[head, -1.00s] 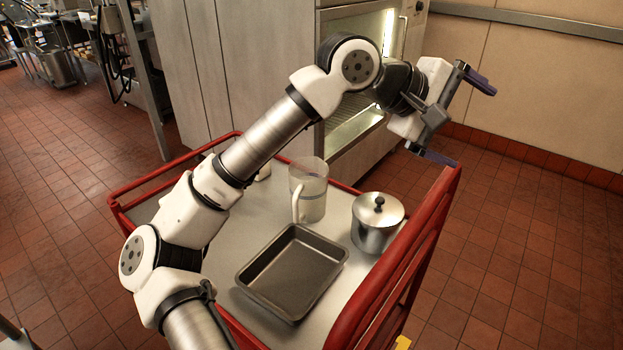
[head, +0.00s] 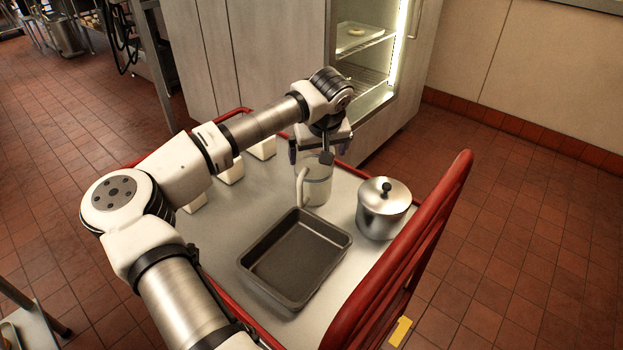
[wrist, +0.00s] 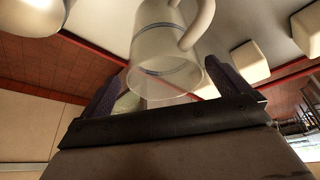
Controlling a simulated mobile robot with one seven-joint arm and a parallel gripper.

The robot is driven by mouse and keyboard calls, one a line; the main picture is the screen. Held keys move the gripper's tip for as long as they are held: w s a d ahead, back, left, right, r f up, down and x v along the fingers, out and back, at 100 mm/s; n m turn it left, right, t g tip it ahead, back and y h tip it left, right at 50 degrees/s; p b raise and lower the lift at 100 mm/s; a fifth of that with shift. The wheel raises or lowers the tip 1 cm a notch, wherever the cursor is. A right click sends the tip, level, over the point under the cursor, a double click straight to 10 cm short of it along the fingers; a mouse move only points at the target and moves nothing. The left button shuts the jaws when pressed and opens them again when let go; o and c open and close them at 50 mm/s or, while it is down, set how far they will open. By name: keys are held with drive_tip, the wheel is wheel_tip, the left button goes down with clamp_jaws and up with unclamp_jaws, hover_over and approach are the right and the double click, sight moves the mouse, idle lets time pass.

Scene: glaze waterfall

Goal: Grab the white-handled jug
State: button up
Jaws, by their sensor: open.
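The clear jug (head: 317,190) with a white handle (head: 301,186) stands upright on the cart top, behind the dark baking tray. Its handle is on the left side in the head view. My gripper (head: 318,154) is open and points down just above the jug's rim, hiding part of its top. In the wrist view the jug (wrist: 165,45) appears between and beyond the two spread purple fingers of my gripper (wrist: 168,88), with the white handle at its upper right. I cannot tell whether a finger touches the jug.
The dark tray (head: 253,262) lies in front of the jug. A lidded metal pot (head: 383,212) stands close on its right. White blocks (head: 232,171) line the cart's left side. Red rails (head: 420,235) edge the cart top (head: 232,232). A lit cabinet (head: 362,50) stands behind.

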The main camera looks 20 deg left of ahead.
sight(315, 162)
drive_tip(key=p+x, duration=0.1)
drive_tip(key=x, duration=0.4)
drive_tip(key=shift+w+a+f, duration=0.1)
drive_tip(key=shift+a+f, duration=0.05)
drive_tip(key=shift+f, duration=0.1)
drive_tip(key=shift+c, duration=0.3)
drive_tip(key=c, duration=1)
drive_tip(key=shift+c, duration=0.2)
drive_tip(key=shift+r, duration=0.15)
